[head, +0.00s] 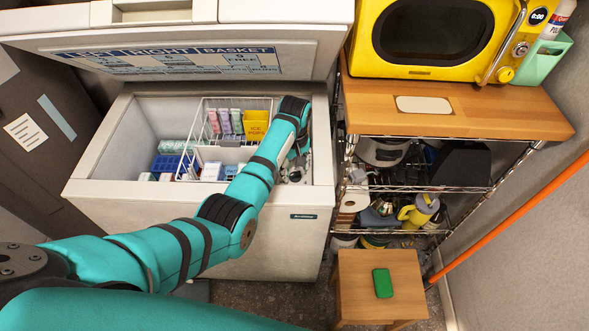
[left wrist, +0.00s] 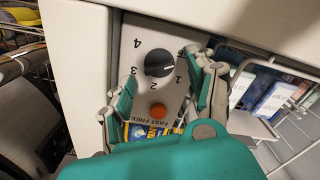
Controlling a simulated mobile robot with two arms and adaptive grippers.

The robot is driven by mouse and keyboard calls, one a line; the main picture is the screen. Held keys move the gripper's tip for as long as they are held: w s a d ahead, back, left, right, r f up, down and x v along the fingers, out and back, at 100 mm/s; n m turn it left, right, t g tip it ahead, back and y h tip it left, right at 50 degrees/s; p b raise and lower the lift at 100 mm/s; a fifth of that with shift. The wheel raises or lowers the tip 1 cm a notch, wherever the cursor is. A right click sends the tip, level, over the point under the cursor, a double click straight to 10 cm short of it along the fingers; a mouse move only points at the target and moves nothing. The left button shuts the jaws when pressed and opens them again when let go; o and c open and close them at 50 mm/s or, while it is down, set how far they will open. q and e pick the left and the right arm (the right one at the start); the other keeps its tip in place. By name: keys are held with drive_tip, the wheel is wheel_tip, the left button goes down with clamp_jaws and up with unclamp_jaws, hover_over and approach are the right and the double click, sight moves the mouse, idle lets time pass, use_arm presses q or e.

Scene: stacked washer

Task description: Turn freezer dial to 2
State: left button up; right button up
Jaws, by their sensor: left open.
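The freezer dial (left wrist: 159,63) is a round black knob on a grey panel inside the freezer, with the numbers 1 to 4 around it. A pale mark shows on its right side, roughly toward 1; its exact setting is hard to tell. My left gripper (left wrist: 161,72) is open, with its fingers on either side of the dial and no clear contact. In the head view my left gripper (head: 297,167) reaches down inside the right end of the open chest freezer (head: 255,236), and the dial is hidden there. My right gripper is not in view.
An orange button (left wrist: 158,110) sits below the dial, by the fast freeze label. A white wire basket (head: 205,125) with boxes stands left of the gripper. The freezer lid (head: 200,60) is raised. A wire shelf (head: 415,187) stands close on the right.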

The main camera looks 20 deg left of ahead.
use_arm(q)
drive_tip(key=shift+f, duration=0.65)
drive_tip(key=c, duration=1.1)
drive_tip(key=shift+c, duration=0.2)
